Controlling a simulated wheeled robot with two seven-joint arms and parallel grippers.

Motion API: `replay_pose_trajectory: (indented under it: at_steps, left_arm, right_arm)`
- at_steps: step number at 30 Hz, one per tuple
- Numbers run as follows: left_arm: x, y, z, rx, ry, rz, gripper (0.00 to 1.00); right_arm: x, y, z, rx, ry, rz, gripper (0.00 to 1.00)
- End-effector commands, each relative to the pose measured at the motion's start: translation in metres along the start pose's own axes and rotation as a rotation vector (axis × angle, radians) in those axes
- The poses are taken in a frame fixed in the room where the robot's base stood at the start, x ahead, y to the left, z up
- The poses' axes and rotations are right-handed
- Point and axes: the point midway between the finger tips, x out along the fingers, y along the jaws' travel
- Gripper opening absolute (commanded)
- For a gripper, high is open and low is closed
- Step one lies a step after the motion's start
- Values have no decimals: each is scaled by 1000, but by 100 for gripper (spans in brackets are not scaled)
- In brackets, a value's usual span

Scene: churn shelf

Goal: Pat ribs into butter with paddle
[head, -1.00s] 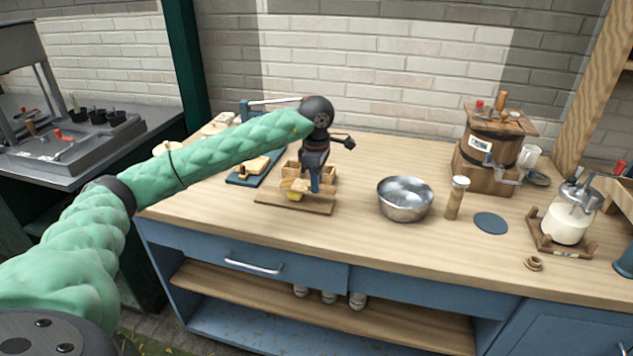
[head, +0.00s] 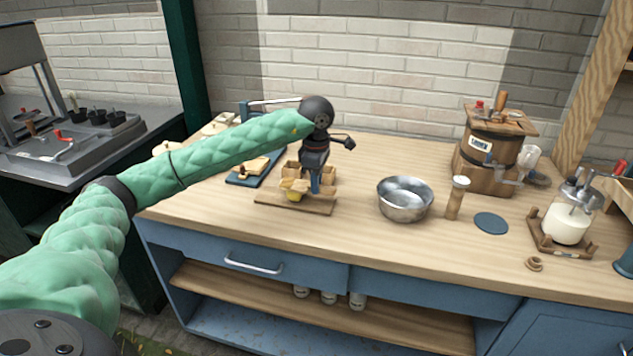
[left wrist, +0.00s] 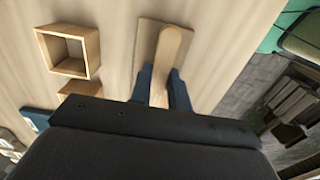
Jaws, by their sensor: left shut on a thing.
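My left gripper (head: 316,188) reaches down over the bench. In the left wrist view its two blue fingers (left wrist: 163,88) are shut on the wooden paddle (left wrist: 173,46), whose pale rounded end points away from the gripper. In the head view the paddle (head: 299,185) shows beside the fingers, low over the yellow butter (head: 294,196). The butter sits on a thin wooden board (head: 273,201), which also shows in the left wrist view (left wrist: 148,40). The butter is hidden in the wrist view. I cannot tell whether paddle and butter touch. My right gripper is not in view.
Small open wooden boxes (left wrist: 67,51) stand close by the board. A metal bowl (head: 404,199), a wooden shaker (head: 457,197) and a blue disc (head: 491,222) are to the right. A barrel churn (head: 489,150) stands behind. The bench front is clear.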

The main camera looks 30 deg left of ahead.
Motion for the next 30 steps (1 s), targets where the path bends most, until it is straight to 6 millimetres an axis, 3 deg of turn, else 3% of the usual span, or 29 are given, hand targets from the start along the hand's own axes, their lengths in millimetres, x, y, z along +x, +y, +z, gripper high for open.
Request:
replay_pose_trajectory:
  at_steps: [5,30]
  left_arm:
    - [-3,0,0,0,0,-2,0]
    - [-58,0,0,0,0,0,0]
  right_arm:
    - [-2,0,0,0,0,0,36]
    - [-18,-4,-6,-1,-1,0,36]
